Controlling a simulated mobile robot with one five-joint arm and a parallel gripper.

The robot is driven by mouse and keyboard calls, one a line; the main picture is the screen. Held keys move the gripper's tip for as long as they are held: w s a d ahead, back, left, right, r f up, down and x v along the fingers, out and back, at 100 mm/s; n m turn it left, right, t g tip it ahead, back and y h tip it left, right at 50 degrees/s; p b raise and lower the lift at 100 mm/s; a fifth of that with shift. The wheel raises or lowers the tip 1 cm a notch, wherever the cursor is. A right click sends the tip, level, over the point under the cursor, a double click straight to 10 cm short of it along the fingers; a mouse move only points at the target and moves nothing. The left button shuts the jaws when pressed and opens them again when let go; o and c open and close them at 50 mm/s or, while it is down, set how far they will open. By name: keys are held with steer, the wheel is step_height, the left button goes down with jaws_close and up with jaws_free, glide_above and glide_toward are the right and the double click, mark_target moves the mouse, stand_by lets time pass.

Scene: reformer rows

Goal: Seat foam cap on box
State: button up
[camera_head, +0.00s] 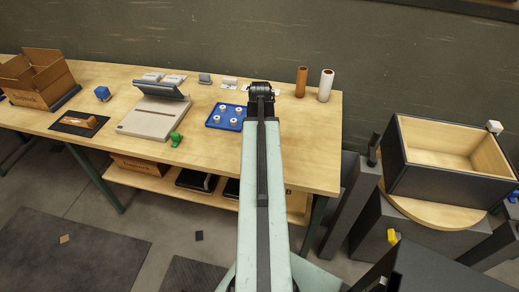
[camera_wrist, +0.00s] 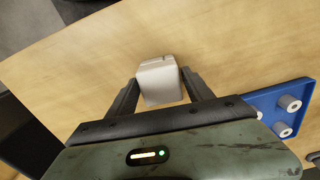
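A pale, off-white block that looks like a foam cap (camera_wrist: 160,82) lies between the fingers of my gripper (camera_wrist: 159,75) in the wrist view. The fingers press against its two sides, with wood tabletop behind it. In the head view my gripper (camera_head: 262,90) is over the back right part of the workbench, and the cap there is hidden by my arm. The box (camera_head: 440,186) is dark outside with a wooden inside, open at the top, at the right. A white cap sits on its far right corner (camera_head: 495,127).
The workbench (camera_head: 315,150) holds a blue tray (camera_head: 214,117) with white rollers, also in the wrist view (camera_wrist: 265,99). Two upright rolls, brown (camera_head: 301,82) and white (camera_head: 325,86), stand right of my gripper. The box rests on a round wooden top (camera_head: 435,215), with dark posts between.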

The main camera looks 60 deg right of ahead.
steer(key=c, duration=0.9)
steer(key=shift+o, duration=0.2)
steer(key=shift+r, duration=0.1)
step_height(320, 180, up, 10)
steer(key=p, duration=1)
